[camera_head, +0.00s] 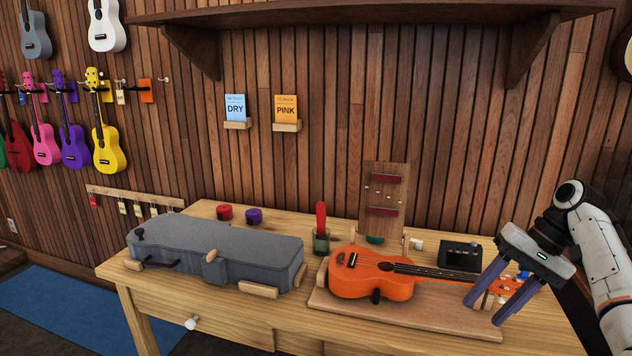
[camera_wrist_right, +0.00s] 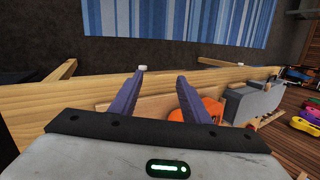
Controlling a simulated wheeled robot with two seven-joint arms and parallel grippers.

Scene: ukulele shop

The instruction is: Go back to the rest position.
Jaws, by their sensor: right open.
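My right gripper (camera_head: 491,302) comes in from the right in the head view, with its two purple fingers spread apart. It is above the right end of the workbench, near the headstock of the orange ukulele (camera_head: 372,285). Its fingers partly cover the headstock, and I cannot tell whether they touch it. In the right wrist view the two fingers (camera_wrist_right: 158,96) stand apart with nothing held between them, and part of the orange body (camera_wrist_right: 210,108) shows behind the right finger. My left gripper is in neither view.
The workbench (camera_head: 205,318) holds a grey case (camera_head: 220,249) at left. A wooden board (camera_head: 440,320) lies under the ukulele. Behind it stand an upright wooden rack (camera_head: 384,190) and a black box (camera_head: 461,254). A shelf (camera_head: 370,12) overhangs the wall. A blue mat (camera_head: 60,311) lies on the floor.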

